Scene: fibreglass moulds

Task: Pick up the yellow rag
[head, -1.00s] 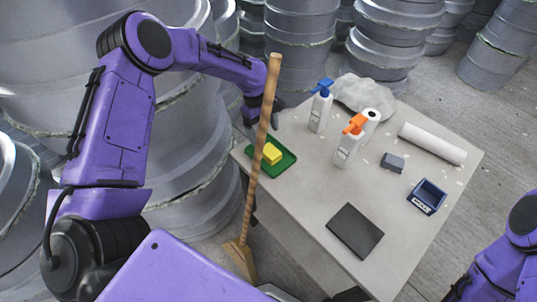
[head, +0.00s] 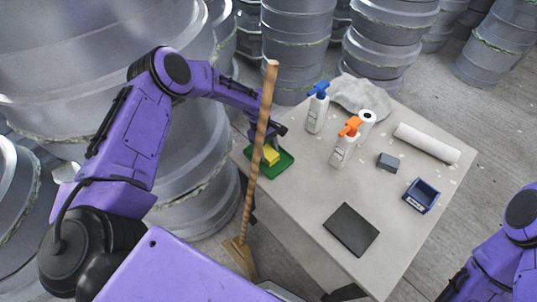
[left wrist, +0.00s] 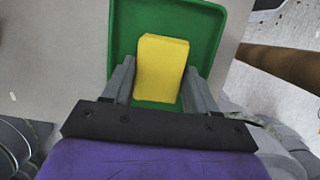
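The yellow rag (head: 270,156) is a folded block lying on a green tray (head: 284,164) at the table's left corner. My left gripper (head: 273,146) is just above it in the head view, partly behind a wooden handle. In the left wrist view, the rag (left wrist: 161,68) lies between the two fingers of my left gripper (left wrist: 160,85). The fingers are apart, one on each side of the rag, and I cannot tell whether they touch it. My right arm shows at the lower right, but its gripper is out of view.
A wooden broom (head: 256,170) stands upright close in front of the tray. On the table (head: 300,205) are a blue-topped bottle (head: 317,112), an orange-topped bottle (head: 343,150), a white roll (head: 427,143), a blue bin (head: 421,196) and a dark pad (head: 351,230). Stacked grey moulds (head: 298,50) stand behind.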

